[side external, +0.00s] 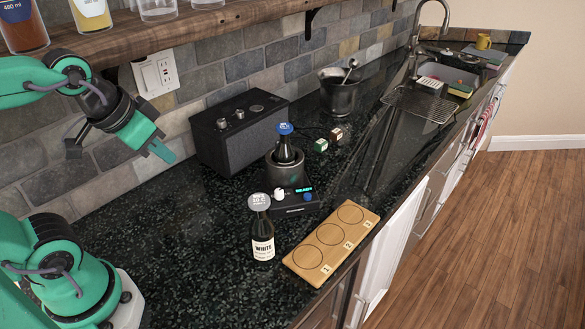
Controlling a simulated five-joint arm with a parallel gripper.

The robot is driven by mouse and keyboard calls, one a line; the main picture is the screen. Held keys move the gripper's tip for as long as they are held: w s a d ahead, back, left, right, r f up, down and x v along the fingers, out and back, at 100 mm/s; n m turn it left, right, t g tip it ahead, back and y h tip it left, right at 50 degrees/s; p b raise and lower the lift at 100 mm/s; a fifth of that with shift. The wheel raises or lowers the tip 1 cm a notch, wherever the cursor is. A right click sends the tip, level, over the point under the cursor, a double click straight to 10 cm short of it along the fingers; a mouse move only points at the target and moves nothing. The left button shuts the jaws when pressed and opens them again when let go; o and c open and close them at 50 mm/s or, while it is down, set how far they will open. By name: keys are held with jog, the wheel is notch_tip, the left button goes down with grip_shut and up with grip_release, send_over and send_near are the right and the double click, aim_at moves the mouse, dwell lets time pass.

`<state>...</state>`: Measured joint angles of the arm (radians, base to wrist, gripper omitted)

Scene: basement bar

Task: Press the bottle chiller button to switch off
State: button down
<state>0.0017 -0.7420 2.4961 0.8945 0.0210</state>
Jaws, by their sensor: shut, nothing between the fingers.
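The bottle chiller (281,176) is a dark cylinder on a black base, right of the middle of the counter. A dark bottle (287,152) with a round blue tag stands in it. The base front carries a lit cyan display (304,189), a pale knob (279,194) and a round blue button (308,197). My gripper (164,151) is shut and empty. It hangs in the air at the left, well above the counter and far from the chiller, touching nothing.
A bottle labelled WHITE (262,240) with a grey tag stands in front of the chiller, beside a numbered wooden board (314,258). A black speaker (225,150) stands behind, near the wall. A shelf (150,38) hangs above. The counter's left part is clear.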

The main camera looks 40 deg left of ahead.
jog(key=w+m, duration=0.2)
jog(key=m+t+h, duration=0.2)
jog(key=m, duration=2.7)
send_over(305, 196)
notch_tip(305, 196, down, 10)
jog(key=shift+r, duration=0.25)
jog(key=shift+n, duration=0.3)
jog(key=shift+f, duration=4.4)
